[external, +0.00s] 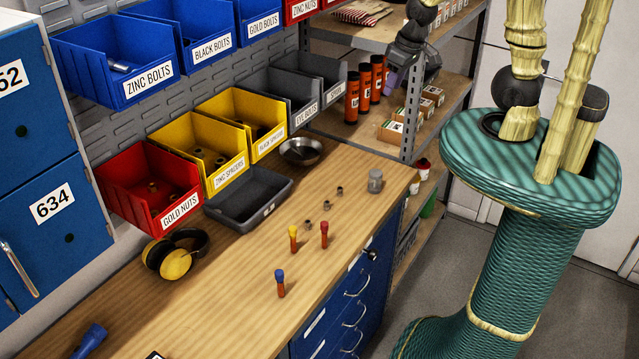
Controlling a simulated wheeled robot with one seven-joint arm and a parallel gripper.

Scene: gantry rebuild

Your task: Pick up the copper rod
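Three small upright pieces with coloured tops stand on the wooden workbench (225,290). One has a yellow top (293,238), one a red top (324,235), and one a blue top over a copper-orange body (281,284). I cannot tell for certain which, if any, is the copper rod. My gripper (408,66) is dark, at the upper middle of the picture, well apart from these pieces. It appears in front of the metal shelf; its fingers are too small and dark to read.
Red (150,190), yellow (205,152) and grey bins line the back. A grey tray (250,198), a metal bowl (301,151), a grey cylinder (375,181), small nuts and yellow-black earmuffs (176,256) are on the bench. A shelf (411,110) stands beyond its right end.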

